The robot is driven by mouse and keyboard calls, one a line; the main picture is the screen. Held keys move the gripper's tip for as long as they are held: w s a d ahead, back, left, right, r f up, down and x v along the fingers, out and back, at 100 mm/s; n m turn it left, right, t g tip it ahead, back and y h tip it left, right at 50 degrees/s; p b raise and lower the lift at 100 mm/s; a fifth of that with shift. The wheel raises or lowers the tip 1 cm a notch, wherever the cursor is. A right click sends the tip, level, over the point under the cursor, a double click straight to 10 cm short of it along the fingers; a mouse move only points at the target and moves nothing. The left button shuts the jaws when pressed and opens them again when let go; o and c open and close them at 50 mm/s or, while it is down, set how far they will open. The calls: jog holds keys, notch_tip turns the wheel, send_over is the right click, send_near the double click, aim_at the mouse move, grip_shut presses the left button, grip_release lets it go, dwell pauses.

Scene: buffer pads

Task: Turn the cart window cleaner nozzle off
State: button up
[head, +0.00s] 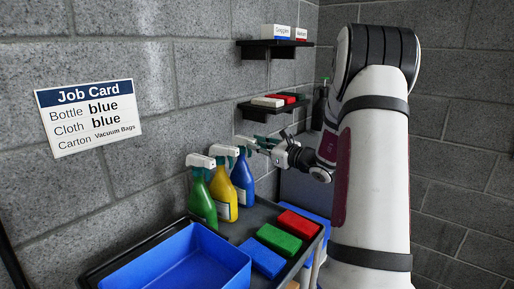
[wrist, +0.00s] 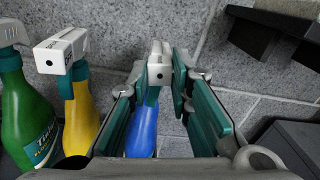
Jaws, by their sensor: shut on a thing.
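A blue spray bottle (head: 241,176) stands upright at the right end of a row on the cart, with a white spray head. It also shows in the wrist view (wrist: 142,130), its white nozzle (wrist: 159,67) between my finger pads. My gripper (head: 262,143) reaches in from the right at spray-head height and is shut on this nozzle. A yellow bottle (head: 223,194) and a green bottle (head: 202,203) with white spray heads stand beside it to the left. The blue bottle's label and the nozzle's on/off marking are not readable.
The cart (head: 258,213) also carries a blue bin (head: 190,265) and blue, green and red blocks (head: 279,242) in front. Two wall shelves (head: 275,107) with small boxes are behind. A job card (head: 89,117) naming blue bottle and blue cloth hangs at left.

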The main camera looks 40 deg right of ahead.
jog(key=shift+f+n+b, duration=0.1)
jog(key=shift+n+b, duration=2)
jog(key=shift+b, duration=0.75)
jog(key=shift+n+b, duration=1.9)
jog(key=shift+b, duration=1.25)
jog(key=shift+n+b, duration=1.9)
jog(key=shift+b, duration=1.6)
jog(key=shift+n+b, duration=2.3)
jog(key=shift+b, duration=1.65)
